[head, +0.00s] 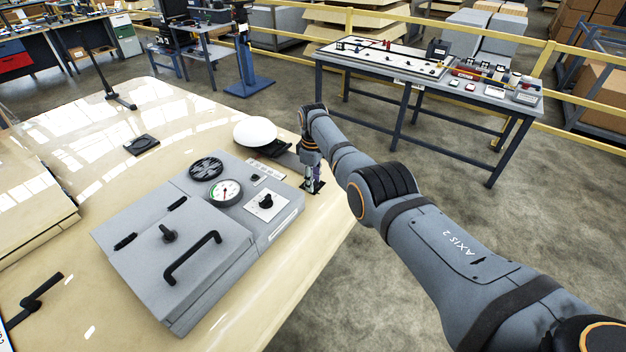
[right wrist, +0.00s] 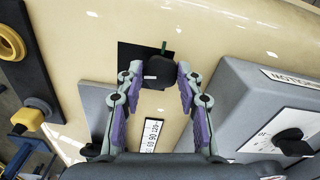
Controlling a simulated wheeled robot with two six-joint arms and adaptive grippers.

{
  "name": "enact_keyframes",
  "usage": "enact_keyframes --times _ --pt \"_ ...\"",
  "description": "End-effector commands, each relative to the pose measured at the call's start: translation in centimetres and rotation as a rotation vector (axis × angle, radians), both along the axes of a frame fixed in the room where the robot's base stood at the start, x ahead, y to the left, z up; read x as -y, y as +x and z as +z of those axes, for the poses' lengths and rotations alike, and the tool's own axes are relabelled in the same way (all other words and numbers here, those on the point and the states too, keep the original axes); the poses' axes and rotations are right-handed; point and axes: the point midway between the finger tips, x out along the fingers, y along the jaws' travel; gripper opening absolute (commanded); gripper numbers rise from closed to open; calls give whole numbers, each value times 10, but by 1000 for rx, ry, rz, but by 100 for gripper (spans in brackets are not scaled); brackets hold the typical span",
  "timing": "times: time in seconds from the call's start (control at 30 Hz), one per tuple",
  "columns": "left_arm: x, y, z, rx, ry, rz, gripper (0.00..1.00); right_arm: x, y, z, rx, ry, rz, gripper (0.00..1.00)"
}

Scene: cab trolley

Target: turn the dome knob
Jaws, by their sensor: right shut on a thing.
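The dome knob, a small black knob (right wrist: 158,72), sits on a square black plate (right wrist: 128,56) with a thin green mark beside it. My right gripper (right wrist: 160,74) has its fingertips shut on the knob's two sides. In the head view my right gripper (head: 312,188) points down at the black plate on the cream surface, just right of the grey control box, and hides the knob there. A white dome (head: 255,131) on a dark base is left of the gripper. My left gripper is not in view.
The grey control box (head: 175,255) carries a round gauge (head: 225,191), a small knob on a white plate (head: 266,202) and a black bar handle (head: 193,258). A printed label (right wrist: 152,136) lies near the gripper. The cream surface's edge is close on the right.

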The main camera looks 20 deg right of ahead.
Motion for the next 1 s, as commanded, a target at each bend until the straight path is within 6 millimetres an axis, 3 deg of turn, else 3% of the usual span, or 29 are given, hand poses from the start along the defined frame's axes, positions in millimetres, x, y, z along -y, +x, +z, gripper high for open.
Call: enact_keyframes --times 0.17,0.2,0.33,0.73,0.87,1.0 --pt "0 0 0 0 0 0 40 0 1 1 3 0 -1 5" --pt "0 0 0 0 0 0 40 0 1 1 3 0 -1 42" --pt "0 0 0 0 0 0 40 0 0 1 1 0 -1 59" --pt "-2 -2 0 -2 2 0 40 0 1 7 3 0 -2 59" --pt "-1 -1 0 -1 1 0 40 0 1 28 6 0 -2 59" --pt "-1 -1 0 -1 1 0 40 0 1 66 6 0 -1 59"
